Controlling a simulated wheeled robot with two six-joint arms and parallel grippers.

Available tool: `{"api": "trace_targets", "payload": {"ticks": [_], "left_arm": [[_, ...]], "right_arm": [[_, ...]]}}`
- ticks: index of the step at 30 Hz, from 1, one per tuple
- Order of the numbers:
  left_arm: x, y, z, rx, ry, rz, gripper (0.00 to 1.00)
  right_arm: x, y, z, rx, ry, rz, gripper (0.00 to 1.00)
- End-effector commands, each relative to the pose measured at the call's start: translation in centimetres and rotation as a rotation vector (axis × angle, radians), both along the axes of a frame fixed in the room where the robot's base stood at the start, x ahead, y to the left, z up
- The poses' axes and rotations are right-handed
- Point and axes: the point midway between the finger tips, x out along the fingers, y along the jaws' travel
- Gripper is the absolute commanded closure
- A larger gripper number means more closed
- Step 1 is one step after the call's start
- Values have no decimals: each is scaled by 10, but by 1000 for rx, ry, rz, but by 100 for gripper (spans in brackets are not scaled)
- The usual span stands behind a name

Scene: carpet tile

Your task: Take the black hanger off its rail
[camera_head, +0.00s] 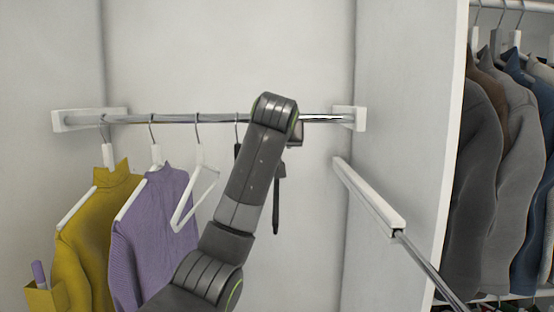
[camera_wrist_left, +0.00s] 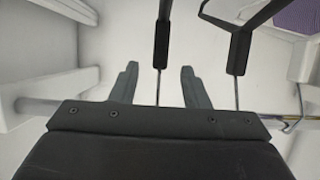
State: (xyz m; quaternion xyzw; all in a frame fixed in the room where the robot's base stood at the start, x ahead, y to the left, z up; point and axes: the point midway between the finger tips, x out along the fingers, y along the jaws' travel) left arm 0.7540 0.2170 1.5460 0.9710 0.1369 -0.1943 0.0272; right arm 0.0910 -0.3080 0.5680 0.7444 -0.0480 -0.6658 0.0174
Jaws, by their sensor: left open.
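Two dark hangers hang on the metal rail (camera_head: 215,118). One black hanger (camera_head: 278,200) shows almost edge-on just right of my arm in the head view; my arm hides its top. The other dark hanger (camera_head: 237,150) is mostly behind my arm. In the left wrist view, my open left gripper (camera_wrist_left: 160,86) has one finger on each side of the thin metal hook of the nearer black hanger (camera_wrist_left: 161,45); I cannot tell if they touch. The other dark hanger (camera_wrist_left: 237,48) is outside the fingers, to the right. My right gripper is out of view.
An empty white hanger (camera_head: 194,190), a purple sweater (camera_head: 155,235) and a yellow sweater (camera_head: 95,235) hang left of my arm. White brackets hold the rail ends, the right one (camera_head: 350,119) near my gripper. A side rail (camera_head: 370,195) and wardrobe panel (camera_head: 405,110) stand right.

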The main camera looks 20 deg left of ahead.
Motion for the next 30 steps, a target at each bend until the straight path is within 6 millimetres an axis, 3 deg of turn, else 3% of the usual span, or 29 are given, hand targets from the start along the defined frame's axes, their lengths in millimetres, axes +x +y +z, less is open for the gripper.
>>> {"api": "trace_targets", "payload": {"ticks": [15,26,30], "left_arm": [[39,12,-18,0,3,1,58],[46,13,-24,-1,-1,-1,58],[46,13,-24,0,-1,-1,74]], "right_arm": [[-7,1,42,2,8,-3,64],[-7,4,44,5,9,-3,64],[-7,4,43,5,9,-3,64]]}}
